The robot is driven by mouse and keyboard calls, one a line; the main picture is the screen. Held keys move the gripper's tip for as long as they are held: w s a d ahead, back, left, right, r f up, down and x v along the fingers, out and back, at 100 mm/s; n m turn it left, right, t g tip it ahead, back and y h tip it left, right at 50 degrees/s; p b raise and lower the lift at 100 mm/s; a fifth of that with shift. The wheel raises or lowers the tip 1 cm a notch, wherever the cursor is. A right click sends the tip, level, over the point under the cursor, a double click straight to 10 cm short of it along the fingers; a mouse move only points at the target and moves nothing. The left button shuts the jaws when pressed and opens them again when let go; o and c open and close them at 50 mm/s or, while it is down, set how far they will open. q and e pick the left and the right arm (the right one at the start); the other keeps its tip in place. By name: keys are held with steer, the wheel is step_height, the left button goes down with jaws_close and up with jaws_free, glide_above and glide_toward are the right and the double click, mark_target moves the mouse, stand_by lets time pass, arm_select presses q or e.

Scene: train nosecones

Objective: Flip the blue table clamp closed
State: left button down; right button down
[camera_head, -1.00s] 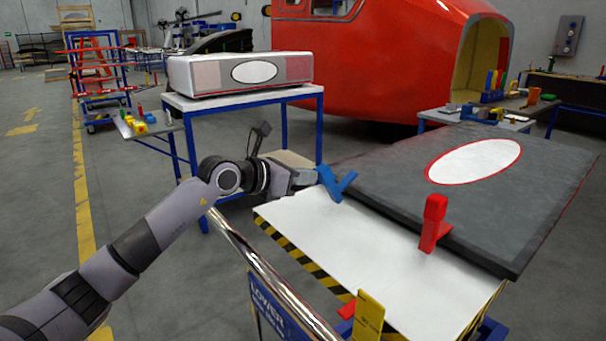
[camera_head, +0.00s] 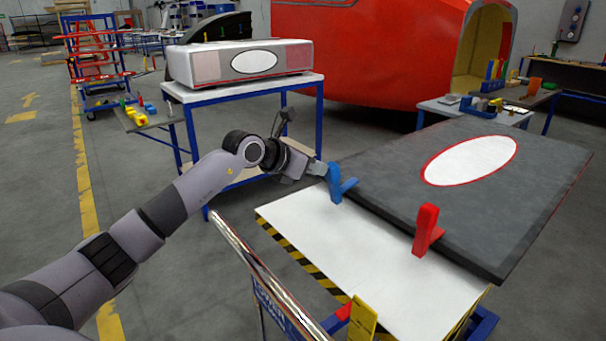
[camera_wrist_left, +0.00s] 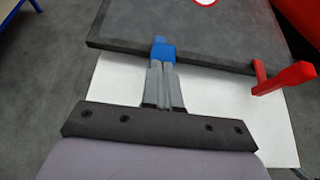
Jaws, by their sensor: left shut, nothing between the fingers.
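In the left wrist view the shut fingertips (camera_wrist_left: 161,66) reach the blue clamp (camera_wrist_left: 162,50), touching or very close; I cannot tell which. The fingers hide part of the clamp's lower end. My right gripper is not in view.
A red clamp (camera_head: 427,230) stands at the panel's front edge, also in the left wrist view (camera_wrist_left: 284,78). A yellow part (camera_head: 362,318) and a metal rail (camera_head: 262,268) are at the table's near side. A blue-legged table with a white box (camera_head: 240,62) stands behind my arm.

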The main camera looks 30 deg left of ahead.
arm_select(q)
steer(key=shift+w+d+r, duration=0.25)
steer(key=shift+w+r, duration=0.1)
steer(key=shift+w, duration=0.4)
steer(key=shift+w+d+r, duration=0.25)
steer(key=shift+w+r, duration=0.1)
steer(key=shift+w, duration=0.35)
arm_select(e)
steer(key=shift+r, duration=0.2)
arm_select(q)
steer(key=shift+r, duration=0.1)
